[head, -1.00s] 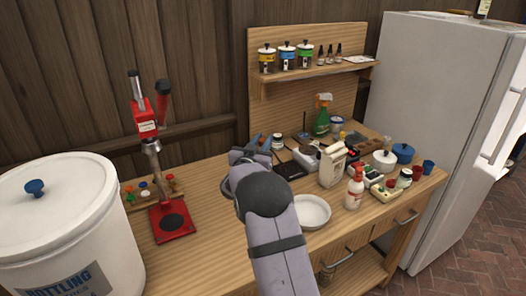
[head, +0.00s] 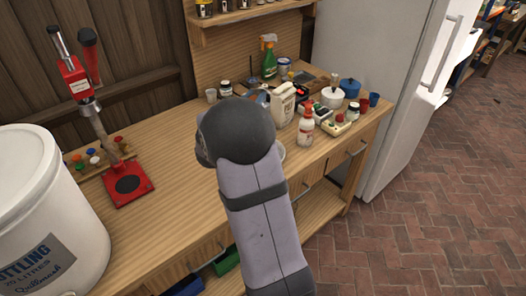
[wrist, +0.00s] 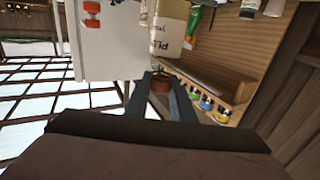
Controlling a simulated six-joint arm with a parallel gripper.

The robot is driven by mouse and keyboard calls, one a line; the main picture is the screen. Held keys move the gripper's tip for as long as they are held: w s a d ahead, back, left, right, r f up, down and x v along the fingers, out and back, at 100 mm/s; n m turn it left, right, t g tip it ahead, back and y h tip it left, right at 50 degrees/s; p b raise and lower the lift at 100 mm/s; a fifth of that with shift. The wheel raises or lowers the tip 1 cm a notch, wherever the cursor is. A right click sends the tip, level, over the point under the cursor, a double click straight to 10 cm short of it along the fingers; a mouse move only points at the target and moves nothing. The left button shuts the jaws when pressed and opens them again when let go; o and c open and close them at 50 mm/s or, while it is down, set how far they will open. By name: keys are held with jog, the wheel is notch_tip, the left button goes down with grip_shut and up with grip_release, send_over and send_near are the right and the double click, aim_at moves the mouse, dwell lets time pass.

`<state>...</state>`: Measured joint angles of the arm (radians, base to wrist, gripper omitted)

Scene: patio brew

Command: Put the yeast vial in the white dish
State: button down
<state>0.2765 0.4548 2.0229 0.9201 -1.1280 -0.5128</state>
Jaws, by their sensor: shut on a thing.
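In the wrist view, my gripper (wrist: 160,82) is shut on a small brown thing (wrist: 160,86), which looks like the yeast vial, held between the fingertips. Its label and full shape cannot be made out. In the head view, my arm hides the gripper and what it holds. The white dish (head: 282,153) stands on the wooden workbench (head: 185,150). Only a sliver of its rim shows, past the right side of my arm.
A red bottle capper (head: 128,186) and a large white bucket (head: 45,190) stand at the left. A white jug (head: 283,104), a red-topped bottle (head: 305,128) and several small items crowd the right. The bench's left-middle is clear.

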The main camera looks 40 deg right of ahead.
jog(key=s+f+m+g, duration=0.1)
jog(key=s+f, duration=0.2)
jog(key=f, duration=0.7)
jog(key=shift+s+d+f+h+p, duration=0.25)
jog(key=shift+d+h+p, duration=0.05)
jog(key=shift+h+p, duration=0.15)
dwell(0.4)
jog(key=shift+f, duration=0.15)
jog(key=c, duration=1.5)
grip_release()
